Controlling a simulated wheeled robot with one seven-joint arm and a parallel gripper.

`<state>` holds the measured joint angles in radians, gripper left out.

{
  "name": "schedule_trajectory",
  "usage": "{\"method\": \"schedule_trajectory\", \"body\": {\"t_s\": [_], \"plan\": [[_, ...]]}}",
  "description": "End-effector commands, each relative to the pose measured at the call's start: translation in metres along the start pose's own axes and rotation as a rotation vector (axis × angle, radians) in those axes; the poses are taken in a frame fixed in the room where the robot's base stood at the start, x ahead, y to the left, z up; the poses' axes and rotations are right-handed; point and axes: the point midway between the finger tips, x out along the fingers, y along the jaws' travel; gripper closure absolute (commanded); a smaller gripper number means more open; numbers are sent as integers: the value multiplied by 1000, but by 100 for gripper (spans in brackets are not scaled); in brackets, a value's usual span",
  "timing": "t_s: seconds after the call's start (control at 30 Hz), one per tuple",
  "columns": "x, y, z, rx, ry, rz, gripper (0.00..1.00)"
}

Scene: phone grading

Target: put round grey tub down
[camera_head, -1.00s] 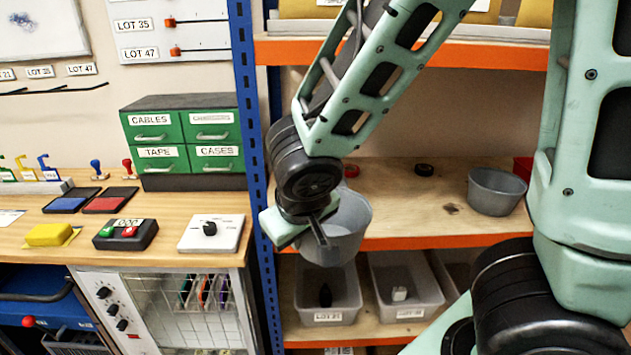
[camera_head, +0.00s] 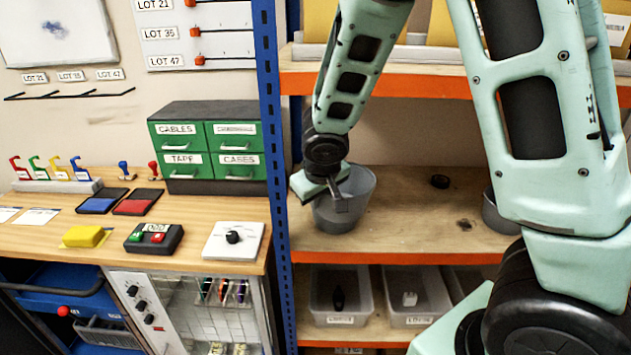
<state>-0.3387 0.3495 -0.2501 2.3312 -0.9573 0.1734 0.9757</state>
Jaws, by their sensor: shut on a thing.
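The round grey tub (camera_head: 352,206) is at the left end of the middle wooden shelf (camera_head: 420,225), close to the blue upright. It looks upright, with its base at the shelf board; I cannot tell whether it touches. My gripper (camera_head: 342,198) is shut on the tub's near wall at the rim. The gripper and wrist hide part of the tub's left side.
A second grey tub (camera_head: 498,213) stands at the right, partly hidden by my arm. A blue upright (camera_head: 272,130) borders the shelf. Clear bins (camera_head: 340,297) stand below.

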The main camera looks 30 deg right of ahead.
Motion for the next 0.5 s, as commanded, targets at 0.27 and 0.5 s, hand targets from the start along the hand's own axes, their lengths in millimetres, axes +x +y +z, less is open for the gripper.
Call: {"method": "schedule_trajectory", "body": {"t_s": [0.27,0.5], "plan": [[7,12,-19,0,-2,1,100],[28,18,-34,-5,-2,-1,100]]}}
